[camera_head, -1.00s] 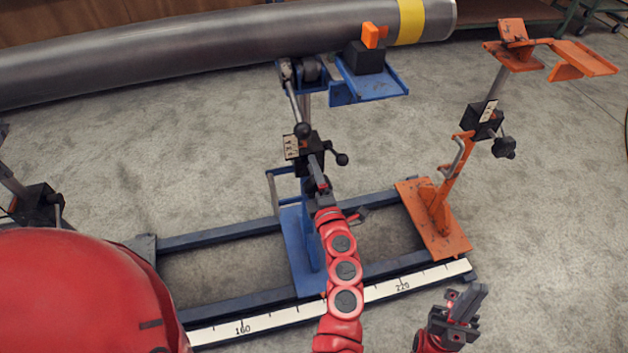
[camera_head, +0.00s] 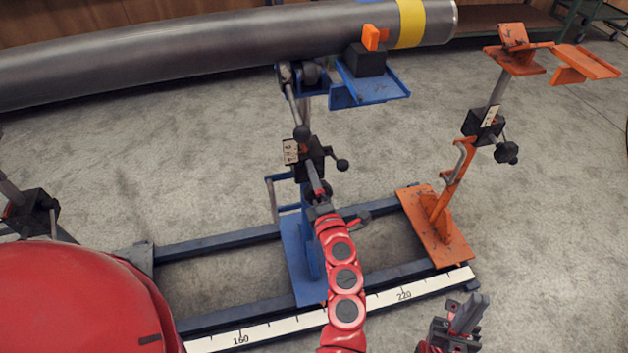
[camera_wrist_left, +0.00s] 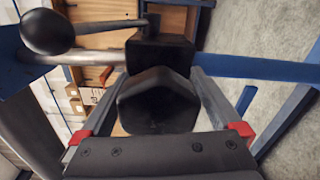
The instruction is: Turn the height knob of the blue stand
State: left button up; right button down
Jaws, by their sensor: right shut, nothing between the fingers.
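The blue stand (camera_head: 296,235) stands on the rail frame, with a black clamp block (camera_head: 311,157) on its post. My left gripper (camera_head: 319,186) is at the post just below the block and hides most of the knob in the head view. In the left wrist view, the black faceted knob (camera_wrist_left: 157,101) lies between the fingers of my left gripper (camera_wrist_left: 158,95). I cannot tell whether both fingers press on it. My right gripper (camera_head: 464,314) is shut and empty at the lower right, away from the stands.
A grey pipe (camera_head: 210,48) with a yellow band runs above the blue stand. Ball-ended levers (camera_head: 342,164) stick out near the block. An orange stand (camera_head: 440,220) is to the right. A ruler strip (camera_head: 375,303) lies along the frame. Bare floor lies behind.

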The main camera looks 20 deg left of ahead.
pick_arm(q)
jog(key=p+v, duration=0.3)
jog(key=v, duration=1.4)
jog(key=shift+s+d, duration=0.2)
jog(key=shift+a, duration=0.1)
